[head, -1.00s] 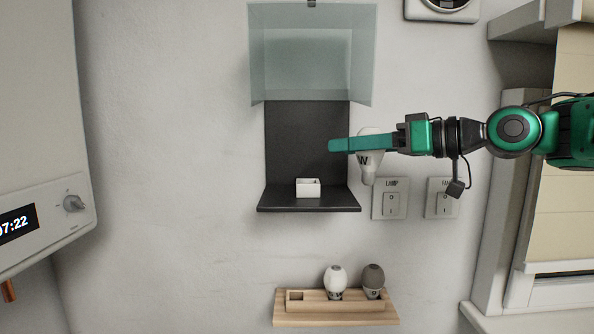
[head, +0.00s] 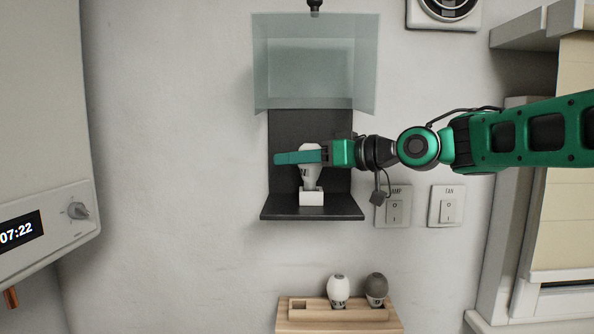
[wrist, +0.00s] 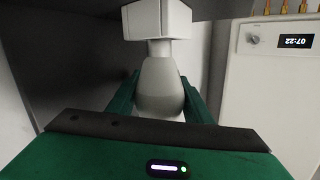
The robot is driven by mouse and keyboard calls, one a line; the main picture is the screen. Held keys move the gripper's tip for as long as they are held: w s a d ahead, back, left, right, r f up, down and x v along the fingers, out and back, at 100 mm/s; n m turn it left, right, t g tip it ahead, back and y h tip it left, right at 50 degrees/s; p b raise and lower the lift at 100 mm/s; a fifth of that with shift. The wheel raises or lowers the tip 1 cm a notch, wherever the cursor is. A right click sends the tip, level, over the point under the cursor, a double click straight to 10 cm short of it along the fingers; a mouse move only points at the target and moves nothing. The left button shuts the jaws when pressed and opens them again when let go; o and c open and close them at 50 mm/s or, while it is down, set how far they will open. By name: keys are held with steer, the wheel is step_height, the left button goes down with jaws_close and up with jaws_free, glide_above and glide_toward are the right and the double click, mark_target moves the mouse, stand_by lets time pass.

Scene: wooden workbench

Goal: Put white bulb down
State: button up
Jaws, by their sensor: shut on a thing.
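The white bulb (head: 311,178) is upright between the fingers of my gripper (head: 298,157), in front of the black back panel. Its lower end meets the small white socket block (head: 311,198) on the black shelf (head: 275,208); I cannot tell how far it sits inside. In the wrist view the bulb (wrist: 160,85) is between the green fingers (wrist: 160,98), its narrow end against the white block (wrist: 157,20). My gripper is shut on the bulb. The fingers hide part of the bulb in the head view.
A clear cover (head: 316,60) is raised above the shelf. A wooden rack (head: 290,325) below holds another white bulb (head: 338,290) and a dark grey bulb (head: 376,288), with one place empty. Wall switches (head: 395,207) are to the right of the shelf; a wall unit (head: 45,215) is at left.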

steer(key=shift+f, duration=0.7)
steer(key=shift+f, duration=0.2)
steer(key=o, duration=0.8)
steer(key=shift+o, duration=0.2)
steer(key=shift+d+r, duration=0.15)
steer(key=shift+r, duration=0.1)
steer(key=v, duration=1.1)
steer(key=shift+s+d, duration=0.2)
steer(key=shift+s+r, duration=0.1)
